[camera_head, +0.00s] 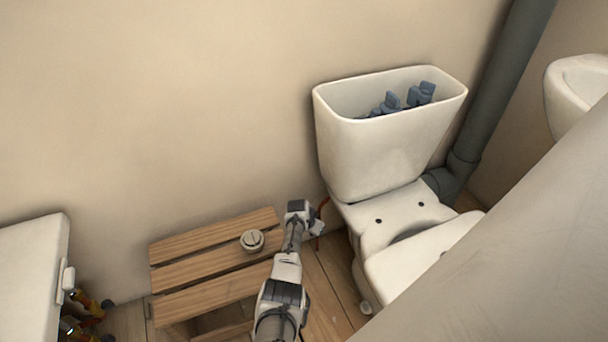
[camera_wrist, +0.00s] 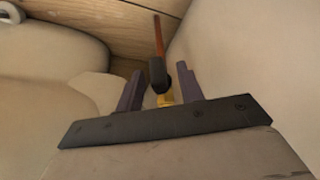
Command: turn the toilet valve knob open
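The toilet valve knob (camera_wrist: 158,73) is black and shows in the wrist view, with a brass valve part (camera_wrist: 165,99) below it and a copper-coloured pipe (camera_wrist: 158,36) beyond it. My gripper (camera_wrist: 159,82) has its two dark fingers apart, one on each side of the knob. Gaps show between the knob and both fingers, so it is open and not closed on it. In the head view, my gripper (camera_head: 304,214) is low beside the wall, left of the toilet (camera_head: 385,150); the knob cannot be made out there.
A slatted wooden stool (camera_head: 205,265) with a small round pale object (camera_head: 252,240) on it stands left of my arm. The cistern is open, with blue-grey parts (camera_head: 391,101) inside. The wall (camera_head: 180,120) is close behind. A grey pipe (camera_head: 490,90) stands right of the toilet.

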